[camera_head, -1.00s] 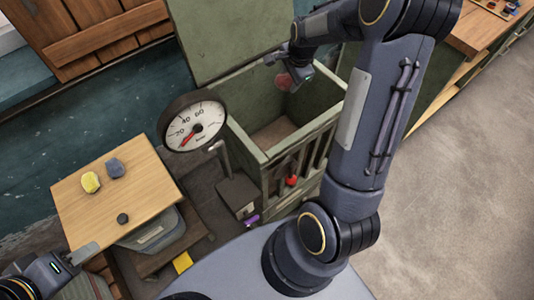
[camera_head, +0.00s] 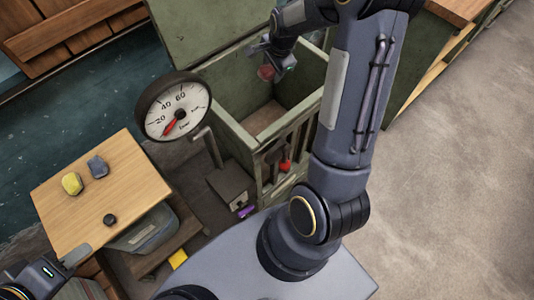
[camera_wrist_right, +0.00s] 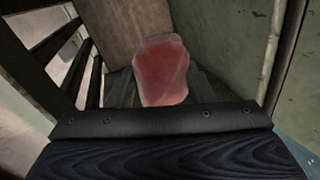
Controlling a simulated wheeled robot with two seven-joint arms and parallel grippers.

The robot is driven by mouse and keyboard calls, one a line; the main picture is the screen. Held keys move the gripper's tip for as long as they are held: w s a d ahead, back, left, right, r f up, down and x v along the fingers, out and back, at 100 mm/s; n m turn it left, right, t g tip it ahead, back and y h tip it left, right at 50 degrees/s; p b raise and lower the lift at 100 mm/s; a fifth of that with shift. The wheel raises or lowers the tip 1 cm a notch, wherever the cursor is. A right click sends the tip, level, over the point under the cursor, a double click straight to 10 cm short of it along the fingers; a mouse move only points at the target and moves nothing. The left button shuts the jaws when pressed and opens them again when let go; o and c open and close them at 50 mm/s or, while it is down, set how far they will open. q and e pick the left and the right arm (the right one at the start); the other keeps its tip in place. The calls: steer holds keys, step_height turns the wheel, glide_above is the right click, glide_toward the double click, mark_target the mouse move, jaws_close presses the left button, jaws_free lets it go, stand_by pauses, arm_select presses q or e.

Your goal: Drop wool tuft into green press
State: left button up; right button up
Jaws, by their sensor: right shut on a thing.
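The wool tuft is a pinkish-red lump (camera_head: 266,73), held in my right gripper (camera_head: 272,64) over the opening of the green press. The green press (camera_head: 250,150) is an open-topped box with a slatted front and a raised lid (camera_head: 200,35) behind. Its floor shows bare. My left gripper (camera_head: 76,258) is at the lower left, near the wooden table's front edge; its jaw gap is unclear.
A round dial gauge (camera_head: 174,105) stands left of the press. A wooden table (camera_head: 130,180) holds a yellow lump (camera_head: 72,183), a grey lump (camera_head: 97,167) and a small dark knob (camera_head: 109,220). A red knob (camera_head: 285,166) is on the press front.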

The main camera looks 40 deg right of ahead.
steer(key=o, duration=1)
steer(key=shift+r, duration=0.1)
steer(key=v, duration=0.7)
steer(key=shift+s+r, duration=0.2)
steer(key=shift+r, duration=0.1)
steer(key=shift+a, duration=0.1)
